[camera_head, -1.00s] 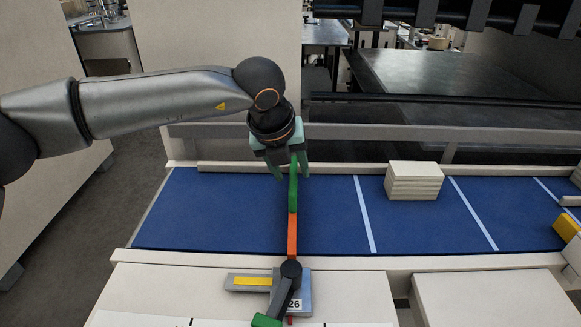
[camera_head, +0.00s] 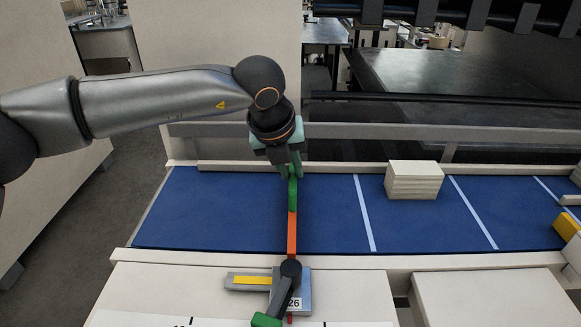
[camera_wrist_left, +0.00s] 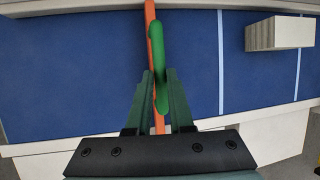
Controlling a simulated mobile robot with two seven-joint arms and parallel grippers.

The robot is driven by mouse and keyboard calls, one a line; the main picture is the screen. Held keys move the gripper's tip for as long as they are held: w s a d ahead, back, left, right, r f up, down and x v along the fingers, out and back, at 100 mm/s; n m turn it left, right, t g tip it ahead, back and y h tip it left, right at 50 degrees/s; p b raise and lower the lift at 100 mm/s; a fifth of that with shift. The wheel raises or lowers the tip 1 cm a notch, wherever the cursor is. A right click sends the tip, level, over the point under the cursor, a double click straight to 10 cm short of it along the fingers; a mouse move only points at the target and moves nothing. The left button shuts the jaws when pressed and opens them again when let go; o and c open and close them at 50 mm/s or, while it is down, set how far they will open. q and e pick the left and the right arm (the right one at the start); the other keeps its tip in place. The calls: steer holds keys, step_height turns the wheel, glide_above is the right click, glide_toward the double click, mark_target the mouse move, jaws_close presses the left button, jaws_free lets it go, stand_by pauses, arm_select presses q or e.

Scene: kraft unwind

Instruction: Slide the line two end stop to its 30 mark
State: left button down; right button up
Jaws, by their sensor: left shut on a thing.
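The end stop is an orange bar (camera_head: 292,233) lying across the blue belt, with an upright green handle (camera_head: 293,192) near its far end. Its near end meets a grey carriage block (camera_head: 305,290) marked 26, with a dark round knob (camera_head: 291,269) and a green-tipped lever (camera_head: 266,320). My left gripper (camera_head: 295,172) is shut on the green handle from above. In the left wrist view the two green fingers (camera_wrist_left: 158,95) lie on either side of the green handle (camera_wrist_left: 162,60), with the orange bar behind it. My right gripper is not in view.
A stack of pale boards (camera_head: 414,181) stands on the blue belt (camera_head: 220,210) to the right of the bar. A white scale strip (camera_head: 135,320) shows at the bottom edge. A yellow block (camera_head: 567,227) sits at the far right. The belt beside the bar is clear.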

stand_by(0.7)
arm_select(q)
steer(key=d+b, duration=0.3)
steer(key=d, duration=0.2)
steer(key=shift+d, duration=0.1)
steer(key=c, duration=0.8)
jaws_free()
steer(key=b+v, duration=0.2)
steer(key=v, duration=1)
steer(key=shift+r, duration=0.3)
steer(key=shift+s, duration=0.1)
